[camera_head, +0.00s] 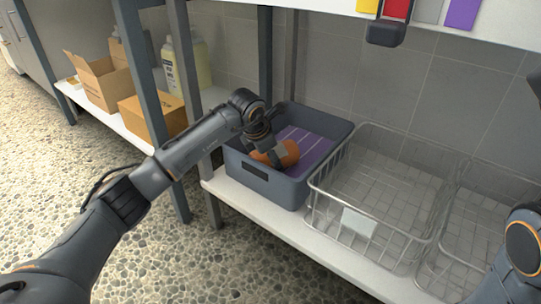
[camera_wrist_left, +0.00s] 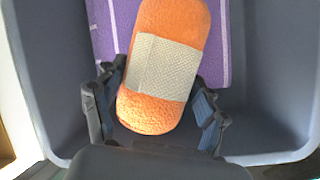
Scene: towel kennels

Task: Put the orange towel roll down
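The orange towel roll (camera_head: 285,153) is inside the grey bin (camera_head: 275,190), over a folded purple towel (camera_head: 309,144) with pale stripes. In the left wrist view, the roll (camera_wrist_left: 165,60) has a beige band around its middle and lies slightly slanted. My left gripper (camera_wrist_left: 160,80) reaches down into the bin with one finger on each side of the roll, their tips against its sides. Whether the roll's underside rests on the purple towel (camera_wrist_left: 222,50) is hidden. My right arm shows at the right edge of the head view; its gripper is not visible.
Wire baskets (camera_head: 347,190), empty, stand right of the grey bin on the white shelf (camera_head: 300,240). Grey posts rise left of and behind the bin. Cardboard boxes (camera_head: 150,118) and bottles (camera_head: 180,65) stand on the left shelf. A counter overhangs the back.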

